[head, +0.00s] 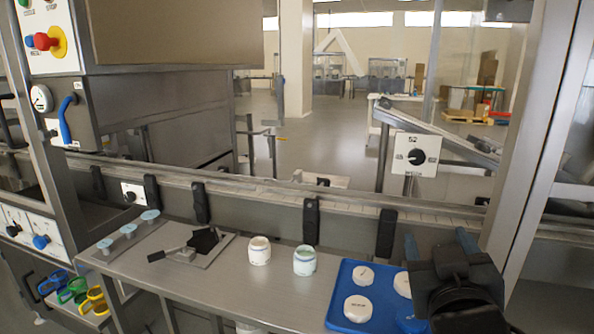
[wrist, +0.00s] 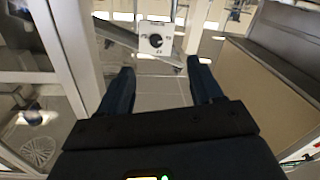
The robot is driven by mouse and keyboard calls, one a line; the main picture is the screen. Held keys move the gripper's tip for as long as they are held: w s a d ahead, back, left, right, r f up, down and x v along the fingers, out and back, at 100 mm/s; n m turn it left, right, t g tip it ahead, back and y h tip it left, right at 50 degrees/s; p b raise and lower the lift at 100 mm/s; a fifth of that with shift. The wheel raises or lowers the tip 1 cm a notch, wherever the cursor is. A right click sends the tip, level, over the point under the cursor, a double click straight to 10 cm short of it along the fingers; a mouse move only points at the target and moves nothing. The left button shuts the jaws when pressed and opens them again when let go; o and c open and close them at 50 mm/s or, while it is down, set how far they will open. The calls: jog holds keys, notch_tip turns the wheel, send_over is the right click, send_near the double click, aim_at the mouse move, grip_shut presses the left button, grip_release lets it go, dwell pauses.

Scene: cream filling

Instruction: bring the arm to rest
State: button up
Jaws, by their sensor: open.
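My gripper (head: 437,246) is at the lower right in the head view, raised over the right end of the bench, with its blue-black fingers pointing away. In the wrist view my gripper (wrist: 163,88) shows two fingers spread wide apart with nothing between them. A knob plate marked 52 (wrist: 155,39) shows beyond the fingertips. It also stands behind the conveyor in the head view (head: 416,154). My arm and hand hide part of the blue tray (head: 340,291).
White round lids lie in the tray, one (head: 358,308) near its front. Two open jars, one whitish (head: 259,251) and one greenish (head: 304,260), stand on the steel bench (head: 240,295). A conveyor rail (head: 270,192) runs behind. A steel post (head: 528,140) stands close at right.

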jog(key=s+d+f+n+g+y, duration=0.1)
jog(key=s+f+n+y, duration=0.1)
jog(key=s+f, duration=0.7)
jog(key=s+d+f+n+y, duration=0.1)
jog(key=s+f+y, duration=0.2)
jog(key=s+f, duration=0.6)
jog(key=s+r+m, duration=0.1)
jog(key=s, duration=1)
jog(key=s+r+m+g, duration=0.1)
jog(key=s+r+m, duration=0.1)
jog(key=s, duration=0.9)
jog(key=shift+s+a+m+h, duration=0.2)
jog(key=shift+a+m+h, duration=0.05)
jog(key=shift+m+h, duration=0.05)
